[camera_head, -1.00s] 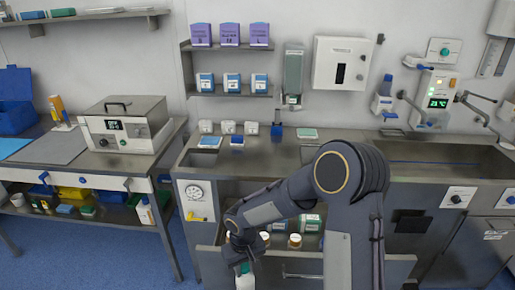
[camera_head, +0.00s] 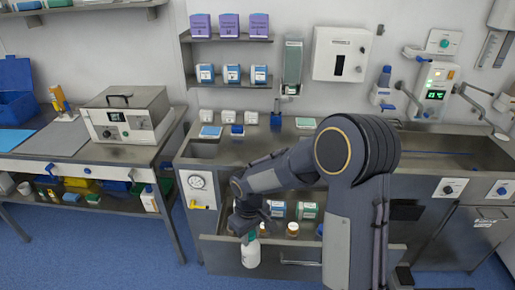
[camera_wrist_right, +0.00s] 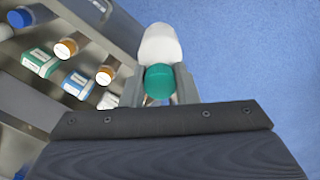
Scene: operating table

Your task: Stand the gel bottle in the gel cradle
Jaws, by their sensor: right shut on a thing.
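A white bottle with a teal cap (camera_head: 251,256), which looks like the gel bottle, hangs upright in front of the open drawer. My right gripper (camera_head: 248,229) is shut on it near the cap. In the right wrist view the fingers (camera_wrist_right: 158,84) sit on both sides of the teal cap, and the white body (camera_wrist_right: 160,44) extends beyond it. I cannot pick out the gel cradle for certain. A wall holder (camera_head: 381,97) with a blue-topped item is at the right of the wall. My left gripper is out of view.
The open drawer (camera_head: 300,255) holds boxes and brown jars (camera_wrist_right: 66,48), close beside the held bottle. The counter above carries small white containers (camera_head: 229,117). A steel steriliser box (camera_head: 128,125) stands on the left table. Blue floor (camera_wrist_right: 260,60) is clear beside the drawer.

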